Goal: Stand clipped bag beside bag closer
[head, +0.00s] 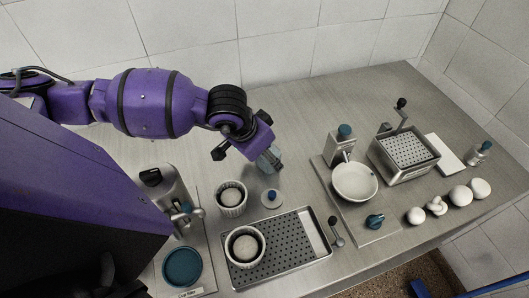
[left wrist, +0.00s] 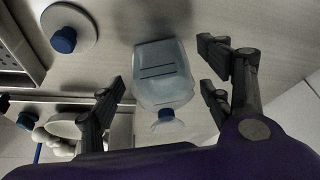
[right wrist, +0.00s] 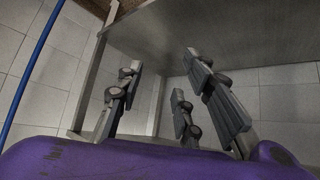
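A pale blue-grey, bag-like packet (left wrist: 165,72) with dark lines and a small blue knotted or capped end lies between the fingers of my left gripper (left wrist: 163,82). Gaps show between it and the fingers. In the head view the packet (head: 267,160) is at the worktop's middle, partly hidden by my left gripper (head: 243,137), which is open above it. I cannot tell for sure which device is the bag closer; a metal unit with a blue knob (head: 341,142) stands to the right. My right gripper (right wrist: 157,85) is open and empty, below a metal table surface.
Two white ramekins (head: 231,207) (head: 245,262), a blue-knobbed disc (head: 271,198) and a perforated tray (head: 305,258) are in front. A white pan (head: 354,183), a perforated basket unit (head: 405,172) and several white round items (head: 460,195) stand right. The back of the worktop is clear.

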